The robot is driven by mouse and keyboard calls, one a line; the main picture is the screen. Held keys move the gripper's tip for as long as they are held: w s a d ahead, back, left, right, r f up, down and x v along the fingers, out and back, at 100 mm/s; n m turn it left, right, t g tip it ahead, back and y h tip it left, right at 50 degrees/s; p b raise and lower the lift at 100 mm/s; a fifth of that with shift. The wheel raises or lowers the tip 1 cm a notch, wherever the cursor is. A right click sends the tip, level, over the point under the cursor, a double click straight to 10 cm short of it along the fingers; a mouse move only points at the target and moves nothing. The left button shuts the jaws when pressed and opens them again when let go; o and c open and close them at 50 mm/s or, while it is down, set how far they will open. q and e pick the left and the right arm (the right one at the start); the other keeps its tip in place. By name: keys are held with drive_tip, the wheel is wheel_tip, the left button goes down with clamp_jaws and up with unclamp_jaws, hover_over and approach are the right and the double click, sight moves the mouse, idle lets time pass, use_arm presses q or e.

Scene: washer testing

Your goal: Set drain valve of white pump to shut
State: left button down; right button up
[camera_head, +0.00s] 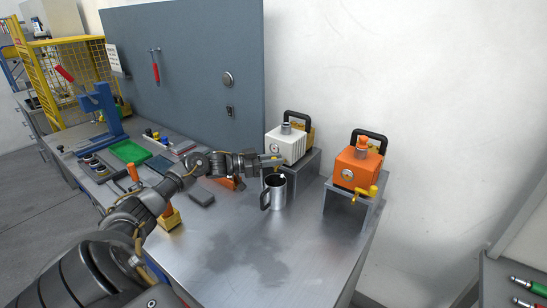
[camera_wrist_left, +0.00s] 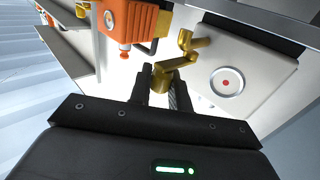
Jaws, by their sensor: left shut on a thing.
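The white pump (camera_head: 287,147) stands on a grey stand beside the wall, with a black handle on top. In the left wrist view its pale front (camera_wrist_left: 260,84) shows a round gauge with a red dot. Its brass drain valve (camera_wrist_left: 188,58) has a bent lever. My left gripper (camera_head: 272,161) reaches the pump's front from the left. In the wrist view the gripper (camera_wrist_left: 162,88) is shut on the valve, with a finger on either side of its lower brass part. The fingers hide part of it, and I cannot tell the valve's setting. My right gripper is not in view.
A metal mug (camera_head: 273,192) stands on the table just below my left gripper. An orange pump (camera_head: 358,167) with a yellow valve stands on another stand to the right. The table front (camera_head: 290,265) is clear. Trays and tools lie at the left.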

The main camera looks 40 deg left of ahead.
use_arm(q)
drive_tip(key=w+d+n+y+p, duration=0.1)
drive_tip(key=n+y+p, duration=0.2)
drive_tip(key=y, duration=0.3)
drive_tip(key=w+d+n+y+p, duration=0.1)
drive_tip(key=n+y+p, duration=0.3)
drive_tip(key=n+y, duration=0.1)
drive_tip(key=w+d+n+t+y+p, duration=0.1)
drive_tip(key=n+y+p, duration=0.2)
drive_tip(key=n+y, duration=0.2)
drive_tip(key=shift+d+f+y+p, duration=0.1)
drive_tip(key=shift+d+y+p, duration=0.1)
drive_tip(key=shift+y, duration=0.6)
drive_tip(key=shift+d+y+p, duration=0.15)
drive_tip(key=shift+y+p, duration=0.05)
drive_tip(key=shift+y, duration=0.6)
drive_tip(key=n+g+y, duration=0.1)
drive_tip(key=w+n+g+y+b, duration=0.1)
drive_tip(key=y, duration=0.1)
drive_tip(key=n+g+y+b, duration=0.1)
drive_tip(key=n+g+y, duration=0.1)
drive_tip(key=shift+w, duration=0.3)
drive_tip(key=shift+b, duration=0.3)
drive_tip(key=shift+a+r+g, duration=0.1)
drive_tip(key=shift+r+g, duration=0.1)
drive_tip(key=shift+g, duration=0.2)
